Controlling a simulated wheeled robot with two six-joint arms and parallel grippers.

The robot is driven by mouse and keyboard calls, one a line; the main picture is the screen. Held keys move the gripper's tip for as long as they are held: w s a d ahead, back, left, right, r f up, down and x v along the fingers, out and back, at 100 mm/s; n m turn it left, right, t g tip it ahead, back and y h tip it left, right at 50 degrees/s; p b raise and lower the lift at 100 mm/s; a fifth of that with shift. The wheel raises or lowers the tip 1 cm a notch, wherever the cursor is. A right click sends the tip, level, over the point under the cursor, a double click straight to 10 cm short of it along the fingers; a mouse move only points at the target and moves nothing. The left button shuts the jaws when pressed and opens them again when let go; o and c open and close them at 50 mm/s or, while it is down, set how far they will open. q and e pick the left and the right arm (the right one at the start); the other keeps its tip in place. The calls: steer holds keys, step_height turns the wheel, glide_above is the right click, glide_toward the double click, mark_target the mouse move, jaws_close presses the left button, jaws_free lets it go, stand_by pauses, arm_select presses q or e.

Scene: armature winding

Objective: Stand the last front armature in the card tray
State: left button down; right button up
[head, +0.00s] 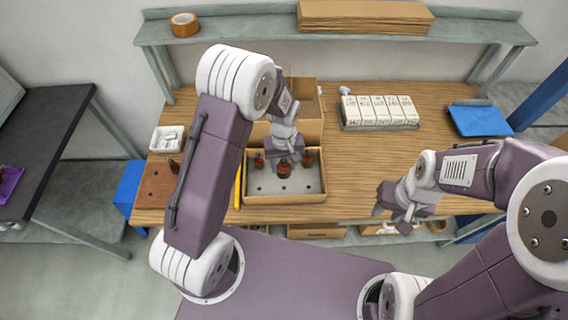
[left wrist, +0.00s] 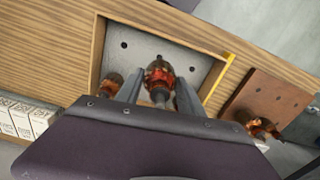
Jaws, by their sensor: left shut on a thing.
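The card tray (head: 284,199) is a cardboard-walled box with a grey, holed floor on the wooden table; it also shows in the left wrist view (left wrist: 112,60). My left gripper (head: 284,160) is over the tray, shut on a copper-red armature (head: 284,171), seen between the two fingers in the left wrist view (left wrist: 160,78). Whether its lower end meets a hole is hidden. Two other armatures stand at the tray's back left (head: 259,160) and back right (head: 308,158). My right gripper (head: 394,216) hangs at the table's front edge, away from the tray; its jaw opening is unclear.
A brown board (head: 152,190) left of the tray carries an armature (head: 174,166). A white bin (head: 166,139) stands behind it. An open carton (head: 308,100) is behind the tray, white boxes (head: 380,110) and a blue tray (head: 480,121) at right. The right table front is clear.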

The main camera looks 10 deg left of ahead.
arm_select(q)
step_height(320, 180, down, 4)
steer(key=b, duration=0.2)
steer(key=shift+d+r+b, duration=0.15)
steer(key=shift+r+b, duration=0.1)
steer(key=shift+b, duration=0.05)
step_height(320, 180, down, 4)
steer(key=b, duration=0.3)
steer(key=shift+r, duration=0.4)
steer(key=shift+f+b, duration=0.7)
steer(key=shift+f, duration=0.4)
steer(key=c, duration=0.8)
jaws_free()
steer(key=shift+o, duration=0.2)
